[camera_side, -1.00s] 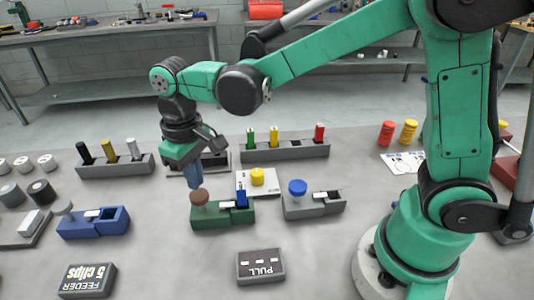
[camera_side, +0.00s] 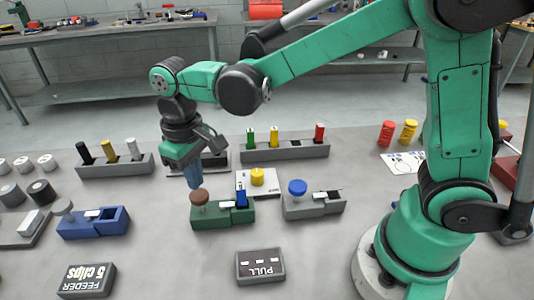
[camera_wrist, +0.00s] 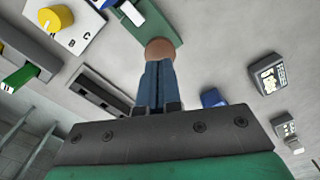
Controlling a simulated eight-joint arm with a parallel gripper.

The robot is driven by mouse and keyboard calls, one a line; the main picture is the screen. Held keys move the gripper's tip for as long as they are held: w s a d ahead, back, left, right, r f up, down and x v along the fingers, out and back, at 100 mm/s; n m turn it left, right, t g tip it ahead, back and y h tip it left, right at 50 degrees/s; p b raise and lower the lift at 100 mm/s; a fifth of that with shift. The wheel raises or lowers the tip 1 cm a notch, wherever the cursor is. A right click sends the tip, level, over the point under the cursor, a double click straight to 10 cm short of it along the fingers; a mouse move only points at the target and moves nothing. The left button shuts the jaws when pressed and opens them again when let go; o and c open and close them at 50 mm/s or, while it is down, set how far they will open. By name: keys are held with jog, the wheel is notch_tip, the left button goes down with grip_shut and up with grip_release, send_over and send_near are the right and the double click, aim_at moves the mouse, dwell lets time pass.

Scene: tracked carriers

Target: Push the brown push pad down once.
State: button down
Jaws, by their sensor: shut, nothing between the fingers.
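The brown push pad (camera_side: 200,196) is a round knob on the left end of a green block (camera_side: 222,218), which also holds a white piece and an upright blue piece. My gripper (camera_side: 194,184) points down just above the pad, its blue fingers shut and empty. In the wrist view the brown pad (camera_wrist: 160,48) shows just beyond the fingertips (camera_wrist: 157,66), partly hidden by them. I cannot tell whether the tips touch the pad.
A grey block with a blue pad (camera_side: 297,187) stands to the right, and a blue block (camera_side: 93,224) to the left. A yellow knob (camera_side: 257,176) on a white plate sits behind. A PULL box (camera_side: 260,266) and a FEEDER box (camera_side: 87,280) lie in front.

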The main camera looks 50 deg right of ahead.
aim_at(199, 194)
dwell(0.4)
jog(key=shift+f, duration=1.6)
jog(key=shift+r, duration=2.6)
